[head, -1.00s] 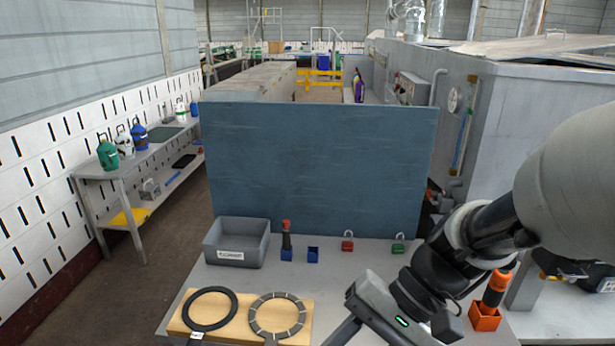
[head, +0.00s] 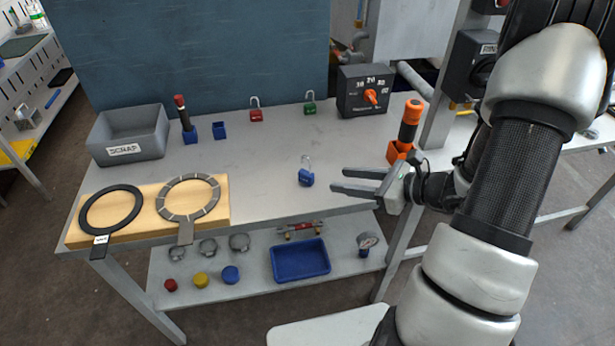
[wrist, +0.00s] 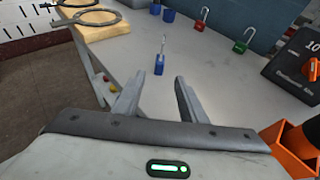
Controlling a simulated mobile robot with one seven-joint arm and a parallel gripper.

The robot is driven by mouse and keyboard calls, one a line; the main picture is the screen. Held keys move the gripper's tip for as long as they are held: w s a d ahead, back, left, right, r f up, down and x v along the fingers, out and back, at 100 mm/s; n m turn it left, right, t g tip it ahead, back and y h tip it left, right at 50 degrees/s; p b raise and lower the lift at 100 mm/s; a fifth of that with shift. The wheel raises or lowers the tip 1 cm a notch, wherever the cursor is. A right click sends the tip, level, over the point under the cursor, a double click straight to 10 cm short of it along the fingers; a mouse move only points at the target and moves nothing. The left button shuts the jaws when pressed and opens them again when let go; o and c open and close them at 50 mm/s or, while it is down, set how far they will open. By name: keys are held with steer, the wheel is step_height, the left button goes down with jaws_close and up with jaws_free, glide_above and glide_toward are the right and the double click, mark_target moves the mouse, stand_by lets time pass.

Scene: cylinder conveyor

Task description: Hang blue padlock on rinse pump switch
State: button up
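The blue padlock (head: 306,178) stands on the grey tabletop near its front edge, its shackle pointing up. It also shows in the wrist view (wrist: 159,66), ahead of and between the fingertips. My gripper (head: 335,181) is open and empty, its fingers pointing left at the padlock with a small gap to it. In the wrist view the open fingers (wrist: 157,82) frame the space before the padlock. A dark switch box (head: 365,92) with an orange rotary handle stands at the back right of the table; its label is too small to read surely as the rinse pump switch.
A red padlock (head: 256,114) and a green padlock (head: 310,106) stand at the back. An orange holder (head: 399,151) with an orange-black tool is close behind my gripper. A grey scrap bin (head: 130,138) and a wooden board (head: 215,211) with rings lie left. The table middle is clear.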

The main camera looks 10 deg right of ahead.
mark_target(313, 176)
steer(key=b+x, duration=0.1)
steer(key=x, duration=1.1)
steer(key=shift+w+a+r, duration=0.1)
steer(key=shift+a, duration=0.05)
jaws_close()
